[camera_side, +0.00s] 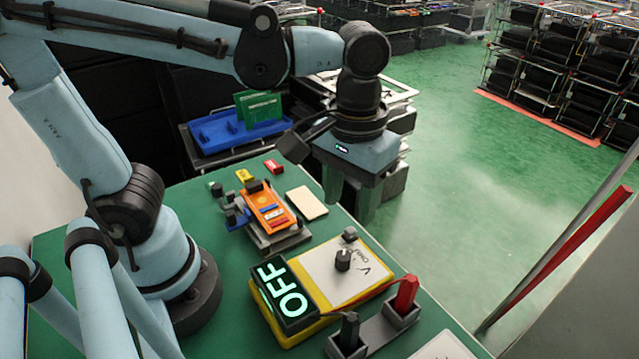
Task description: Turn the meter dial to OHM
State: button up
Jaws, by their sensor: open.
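The yellow meter (372,256) lies on the green table. Its black screen (283,295) shows OFF in bright letters. A dark dial (343,258) stands on its pale face, with the marks V and OHM printed to its right. My gripper (348,208) hangs above and beyond the meter, fingers pointing down and apart. It is empty and does not touch the dial. The dial's exact pointing direction is too small to tell.
A grey holder (372,334) with a red probe (406,294) and a black probe (348,330) stands in front of the meter. An orange device (268,206) on a grey fixture, a cream block (306,203) and a red block (274,166) lie farther back. Bare green table is at left.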

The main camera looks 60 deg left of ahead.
aim_at(346, 254)
jog(key=shift+f, duration=5.4)
grip_shut()
